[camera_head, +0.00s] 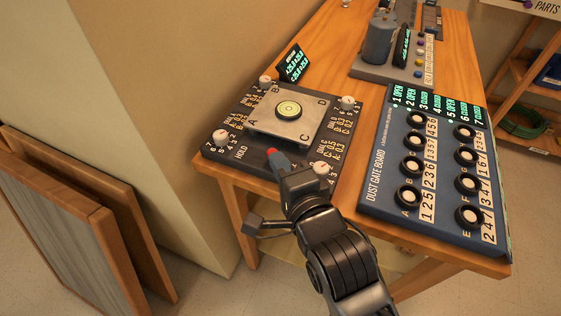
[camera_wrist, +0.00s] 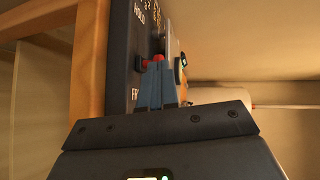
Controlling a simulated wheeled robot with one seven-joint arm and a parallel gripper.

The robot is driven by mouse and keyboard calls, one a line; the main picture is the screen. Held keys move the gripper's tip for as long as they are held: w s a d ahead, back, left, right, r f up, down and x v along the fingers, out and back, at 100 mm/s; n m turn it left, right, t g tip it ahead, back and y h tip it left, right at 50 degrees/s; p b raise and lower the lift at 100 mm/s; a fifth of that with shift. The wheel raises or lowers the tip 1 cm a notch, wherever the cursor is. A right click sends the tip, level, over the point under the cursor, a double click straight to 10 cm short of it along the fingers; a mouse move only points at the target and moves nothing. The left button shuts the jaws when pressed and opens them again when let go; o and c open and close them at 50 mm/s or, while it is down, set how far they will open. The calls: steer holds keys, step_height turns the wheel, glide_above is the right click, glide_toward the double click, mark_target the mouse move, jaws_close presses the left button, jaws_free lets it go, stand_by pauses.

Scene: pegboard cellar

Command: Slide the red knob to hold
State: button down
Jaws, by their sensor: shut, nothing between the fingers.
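In the wrist view a bit of the red knob (camera_wrist: 158,58) shows right at the tips. The word HOLD is printed to the left of the knob in the head view; the wrist view shows HOLD at the top and a partly hidden label starting "FR" lower down. My gripper (camera_head: 280,161) is shut, its blue-grey fingers together, also seen in the wrist view (camera_wrist: 158,72). The tips are at the knob; whether they touch it I cannot tell.
A metal plate (camera_head: 308,128) with a round bubble level (camera_head: 289,109) sits on the panel, with white corner dials around it. The blue dust gate board (camera_head: 382,190) lies to the right. A grey device (camera_head: 378,42) stands behind. Wooden panels (camera_head: 60,220) lean at left.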

steer(key=shift+a, duration=0.15)
steer(key=a, duration=0.1)
steer(key=w+a, duration=0.1)
steer(key=a, duration=0.1)
steer(key=shift+w+b, duration=0.15)
steer(key=shift+b, duration=0.15)
steer(key=shift+a, duration=0.15)
steer(key=shift+r, duration=0.1)
